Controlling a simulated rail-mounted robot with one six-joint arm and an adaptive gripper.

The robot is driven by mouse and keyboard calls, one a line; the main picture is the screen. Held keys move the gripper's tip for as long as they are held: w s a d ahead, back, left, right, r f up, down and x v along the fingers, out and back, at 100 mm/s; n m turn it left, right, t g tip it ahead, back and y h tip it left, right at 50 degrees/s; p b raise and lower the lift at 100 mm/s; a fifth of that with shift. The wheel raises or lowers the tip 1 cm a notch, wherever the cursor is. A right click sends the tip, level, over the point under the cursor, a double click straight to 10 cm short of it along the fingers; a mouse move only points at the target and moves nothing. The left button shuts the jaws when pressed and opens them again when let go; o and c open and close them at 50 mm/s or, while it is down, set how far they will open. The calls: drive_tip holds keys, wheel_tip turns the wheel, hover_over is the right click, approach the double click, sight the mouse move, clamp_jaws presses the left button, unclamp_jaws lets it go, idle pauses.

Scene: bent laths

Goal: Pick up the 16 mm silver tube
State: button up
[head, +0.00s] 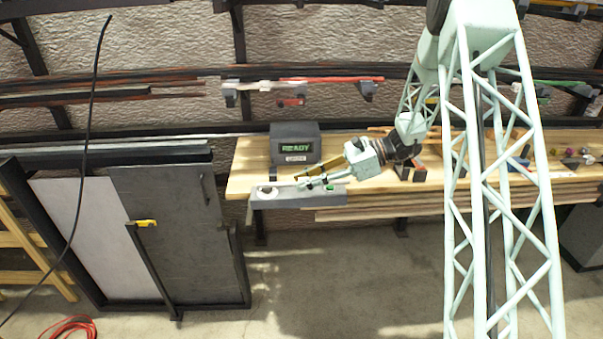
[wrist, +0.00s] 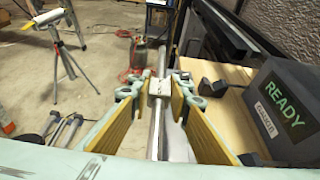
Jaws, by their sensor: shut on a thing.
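A silver tube (wrist: 156,128) runs lengthwise up the middle of the wrist view, between the yellow-padded fingers of my gripper (wrist: 161,87). My gripper is shut on the tube, with a small pale block at the fingertips around the grip. In the head view my gripper (head: 312,182) is at the front left of the workbench, just above a long grey fixture (head: 325,197). The tube is too small there to tell apart from the fingers. I cannot tell whether the tube touches the fixture.
A dark box with a green READY display (head: 295,145) stands on the wooden workbench (head: 243,173) close behind my gripper; it also shows at the right of the wrist view (wrist: 283,108). Grey sheets in a rack (head: 165,225) stand left of the bench.

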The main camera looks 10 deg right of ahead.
drive_tip(key=shift+s+r, duration=0.1)
drive_tip(key=shift+s, duration=1.15)
drive_tip(key=shift+r, duration=0.15)
